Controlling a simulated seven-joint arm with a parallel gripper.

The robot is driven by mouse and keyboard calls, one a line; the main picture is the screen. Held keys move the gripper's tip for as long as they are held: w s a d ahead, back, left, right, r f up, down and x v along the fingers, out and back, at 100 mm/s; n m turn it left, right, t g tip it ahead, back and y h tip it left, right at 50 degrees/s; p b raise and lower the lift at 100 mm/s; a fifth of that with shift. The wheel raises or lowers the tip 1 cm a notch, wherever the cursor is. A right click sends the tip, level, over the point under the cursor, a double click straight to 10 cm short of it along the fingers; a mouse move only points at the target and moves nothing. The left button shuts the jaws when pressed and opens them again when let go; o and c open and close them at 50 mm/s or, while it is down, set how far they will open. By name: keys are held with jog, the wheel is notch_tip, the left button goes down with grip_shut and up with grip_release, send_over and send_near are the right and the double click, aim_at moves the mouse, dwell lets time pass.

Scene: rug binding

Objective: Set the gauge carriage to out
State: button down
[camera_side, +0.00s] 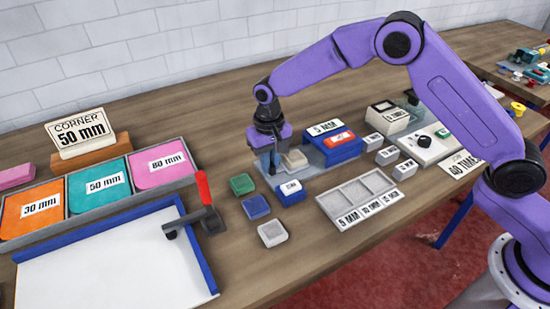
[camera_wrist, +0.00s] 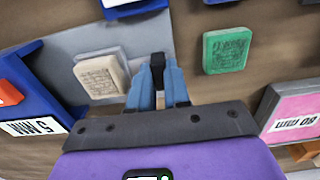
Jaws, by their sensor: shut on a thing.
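My gripper (camera_side: 273,165) is low over the left end of a grey plate (camera_side: 343,160), left of a blue block (camera_side: 328,150) marked "5 MM". In the wrist view, its blue fingers (camera_wrist: 158,82) are shut on a small black upright piece (camera_wrist: 157,62), which looks like the gauge carriage's handle. Most of this piece is hidden by the fingers, and the carriage's outline is unclear. A beige square block (camera_wrist: 101,76) lies on the grey plate beside the fingers; it also shows in the side view (camera_side: 295,159).
Green (camera_side: 242,184), blue (camera_side: 256,207) and pale (camera_side: 272,233) blocks lie in front. A blue block with a white top (camera_side: 291,191) stands close by. A grey sorting tray (camera_side: 335,203) lies to the right. A red-handled tool (camera_side: 204,188) stands at the white board's edge.

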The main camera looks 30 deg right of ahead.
jog(key=shift+a, duration=0.35)
jog(key=c, duration=1.4)
grip_release()
jog(key=shift+o, duration=0.2)
jog(key=shift+r, duration=0.15)
jog(key=shift+r, duration=0.35)
notch_tip(320, 180, up, 16)
jog(key=shift+r, duration=0.25)
jog(key=shift+d, duration=0.1)
